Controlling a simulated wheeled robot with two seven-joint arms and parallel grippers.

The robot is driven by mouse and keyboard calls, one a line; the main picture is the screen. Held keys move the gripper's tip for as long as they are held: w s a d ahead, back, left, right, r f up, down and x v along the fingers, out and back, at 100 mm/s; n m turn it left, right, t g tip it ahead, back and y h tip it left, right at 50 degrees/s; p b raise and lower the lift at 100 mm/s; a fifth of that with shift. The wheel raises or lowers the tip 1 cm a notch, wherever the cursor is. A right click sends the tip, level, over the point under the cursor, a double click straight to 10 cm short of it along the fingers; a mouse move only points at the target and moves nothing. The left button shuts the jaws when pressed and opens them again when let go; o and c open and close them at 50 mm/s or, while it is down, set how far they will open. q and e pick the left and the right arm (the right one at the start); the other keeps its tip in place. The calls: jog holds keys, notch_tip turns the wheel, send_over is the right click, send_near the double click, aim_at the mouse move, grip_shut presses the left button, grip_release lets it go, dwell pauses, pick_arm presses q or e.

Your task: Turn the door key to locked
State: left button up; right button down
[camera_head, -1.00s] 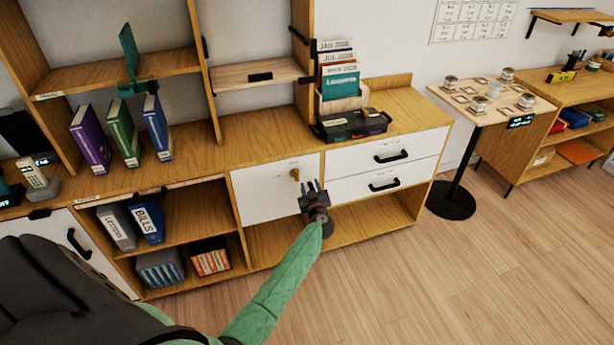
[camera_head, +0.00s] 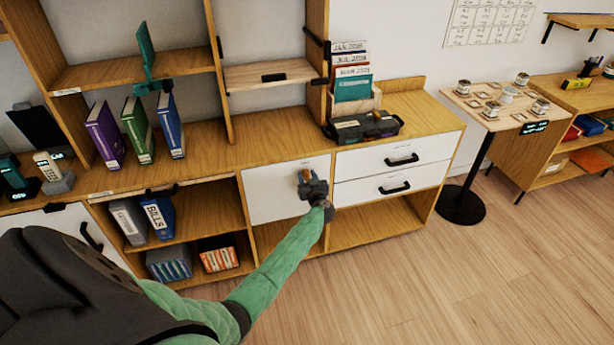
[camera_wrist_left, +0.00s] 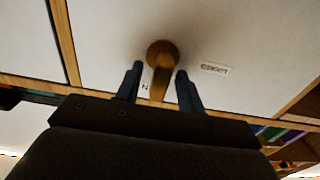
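The door key is a brass-coloured key (camera_wrist_left: 160,75) with a round base and a flat bar, set in a white cabinet door (camera_head: 270,198). In the left wrist view it lies between the two dark fingers of my left gripper (camera_wrist_left: 160,88), with a gap on each side. A small label (camera_wrist_left: 213,69) is on the door to its right, and another, partly hidden, is beside the bar. In the head view my left gripper (camera_head: 308,178) is at the door's right side and covers most of the key. My right gripper is not in view.
Two white drawers with black handles (camera_head: 402,160) are right of the door. A dark toolbox (camera_head: 362,127) stands on the counter above. Binders (camera_head: 104,135) stand left. A small round-based table (camera_head: 462,205) is at right, with open floor in front.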

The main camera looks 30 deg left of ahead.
pick_arm(q)
jog(key=shift+w+a, duration=0.15)
jog(key=shift+a, duration=0.05)
grip_shut()
